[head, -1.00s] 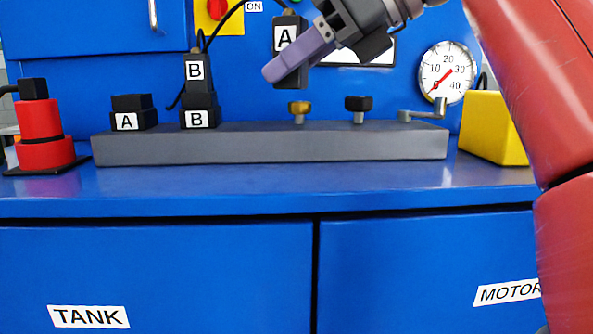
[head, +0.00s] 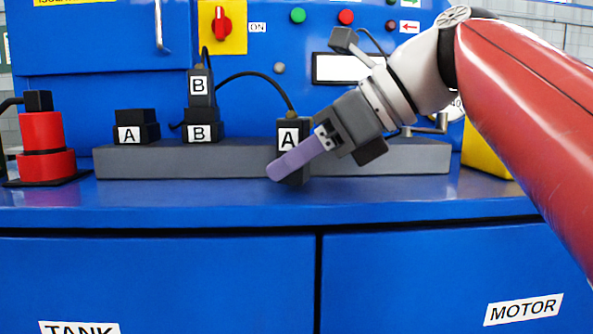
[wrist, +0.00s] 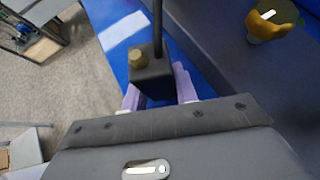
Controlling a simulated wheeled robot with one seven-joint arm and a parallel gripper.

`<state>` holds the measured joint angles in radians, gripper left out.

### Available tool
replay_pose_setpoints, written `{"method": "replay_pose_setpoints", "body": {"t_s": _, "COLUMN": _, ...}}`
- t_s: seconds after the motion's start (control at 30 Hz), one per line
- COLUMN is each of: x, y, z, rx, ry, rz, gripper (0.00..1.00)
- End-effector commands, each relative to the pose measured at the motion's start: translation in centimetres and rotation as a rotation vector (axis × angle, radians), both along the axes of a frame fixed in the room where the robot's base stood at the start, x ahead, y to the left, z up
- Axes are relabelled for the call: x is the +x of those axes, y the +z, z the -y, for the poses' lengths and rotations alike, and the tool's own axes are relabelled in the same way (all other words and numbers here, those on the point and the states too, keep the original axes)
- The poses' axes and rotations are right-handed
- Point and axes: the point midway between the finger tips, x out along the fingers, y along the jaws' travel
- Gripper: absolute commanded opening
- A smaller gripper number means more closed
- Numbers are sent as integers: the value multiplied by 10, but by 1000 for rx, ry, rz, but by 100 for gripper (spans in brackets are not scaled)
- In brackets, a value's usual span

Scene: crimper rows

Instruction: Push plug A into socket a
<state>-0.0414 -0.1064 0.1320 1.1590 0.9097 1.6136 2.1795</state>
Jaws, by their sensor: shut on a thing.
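Plug A (head: 289,134) is a black block with a white A label and a cable from its top. My gripper (head: 285,168) is shut on it with purple fingers and holds it upright in front of the grey rail. In the wrist view, plug A (wrist: 151,72) sits between the fingers (wrist: 160,95), with a brass knob on its top. Socket a (head: 136,130), a black stepped block labelled A, stands on the rail at the left, with nothing in it. The plug is well to its right and lower.
Socket B (head: 201,131) with plug B (head: 201,88) in it stands on the grey rail (head: 225,160), between socket a and my gripper. A red cylinder device (head: 42,132) stands at far left. A yellow knob (wrist: 266,22) shows in the wrist view.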

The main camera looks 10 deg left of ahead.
Motion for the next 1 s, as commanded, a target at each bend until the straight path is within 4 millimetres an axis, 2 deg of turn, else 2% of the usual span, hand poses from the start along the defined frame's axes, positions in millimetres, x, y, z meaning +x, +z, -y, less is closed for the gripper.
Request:
{"method": "replay_pose_setpoints", "body": {"t_s": 0.53, "x": 0, "y": -9, "z": 0, "rx": 1, "ry": 0, "rz": 0, "gripper": 5}}
{"method": "replay_pose_setpoints", "body": {"t_s": 0.57, "x": 0, "y": -8, "z": 0, "rx": 1, "ry": 0, "rz": 0, "gripper": 33}}
{"method": "replay_pose_setpoints", "body": {"t_s": 0.7, "x": 0, "y": -8, "z": 0, "rx": 1, "ry": 0, "rz": 2, "gripper": 51}}
{"method": "replay_pose_setpoints", "body": {"t_s": 1.0, "x": 0, "y": -9, "z": 0, "rx": 1, "ry": 0, "rz": 2, "gripper": 51}}
